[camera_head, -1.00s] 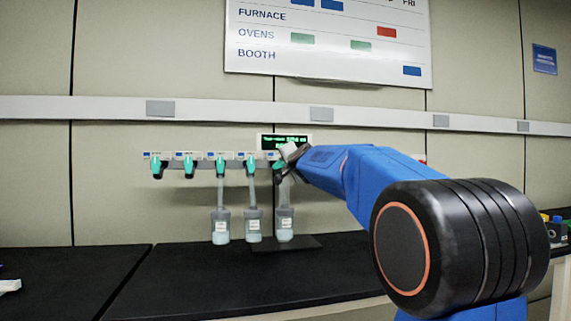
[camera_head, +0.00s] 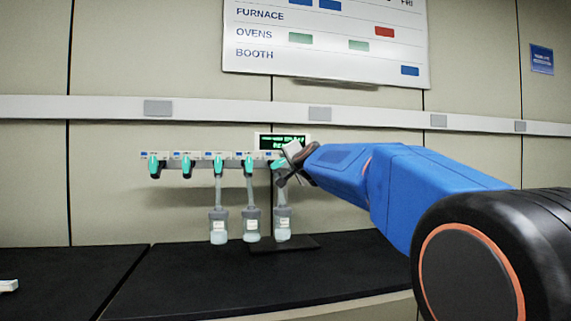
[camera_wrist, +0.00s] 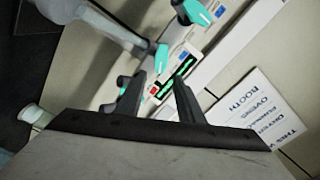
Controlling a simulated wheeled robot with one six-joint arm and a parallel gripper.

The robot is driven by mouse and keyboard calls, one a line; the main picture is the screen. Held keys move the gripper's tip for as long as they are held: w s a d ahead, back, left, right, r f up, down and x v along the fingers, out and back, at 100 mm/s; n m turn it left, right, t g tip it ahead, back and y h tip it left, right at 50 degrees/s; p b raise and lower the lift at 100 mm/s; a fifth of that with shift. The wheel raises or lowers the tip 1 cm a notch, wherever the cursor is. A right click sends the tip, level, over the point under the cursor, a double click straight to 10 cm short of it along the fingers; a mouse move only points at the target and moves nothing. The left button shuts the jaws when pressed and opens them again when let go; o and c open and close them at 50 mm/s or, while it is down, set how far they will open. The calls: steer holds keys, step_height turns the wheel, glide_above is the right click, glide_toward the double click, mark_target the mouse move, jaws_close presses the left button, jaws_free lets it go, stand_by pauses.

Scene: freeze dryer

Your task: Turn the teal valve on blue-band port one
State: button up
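A row of teal valves hangs under the white manifold (camera_head: 202,155) on the wall. They include the far-left valve (camera_head: 153,166), one beside it (camera_head: 187,167) and one further right (camera_head: 249,166). Small blue marks show on the port labels, but I cannot read the port numbers. My gripper (camera_head: 284,175) is at the right end of the row, close to the rightmost valve (camera_head: 276,164), partly hiding it. In the wrist view my gripper (camera_wrist: 154,84) has its fingers apart. A teal valve (camera_wrist: 161,58) lies just beyond the fingertips; contact is unclear.
Flasks hang below the ports, such as the left one (camera_head: 219,228) and the right one (camera_head: 282,226), near my gripper. A green-lit display (camera_head: 283,142) is behind the gripper. A whiteboard (camera_head: 325,60) is above. The black bench (camera_head: 200,280) is mostly clear.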

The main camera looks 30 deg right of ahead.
steer(key=v, duration=1)
stand_by(0.3)
steer(key=s+a+f+n+g+y, duration=0.4)
steer(key=a+f, duration=0.3)
steer(key=f, duration=0.4)
steer(key=s+a+f+n+g+y, duration=0.1)
steer(key=s+a+f+n, duration=0.3)
steer(key=s+a+f, duration=0.5)
steer(key=s+a+f+n+g, duration=0.1)
steer(key=s+f+n+g, duration=0.2)
steer(key=s+f, duration=0.7)
steer(key=s+a+f+n+g, duration=0.1)
steer(key=s+f+n+g, duration=0.3)
steer(key=s+f, duration=0.6)
step_height(320, 180, down, 7)
steer(key=shift+f+g, duration=0.2)
steer(key=shift+g, duration=0.1)
steer(key=shift+s+d, duration=0.1)
steer(key=shift+d, duration=0.05)
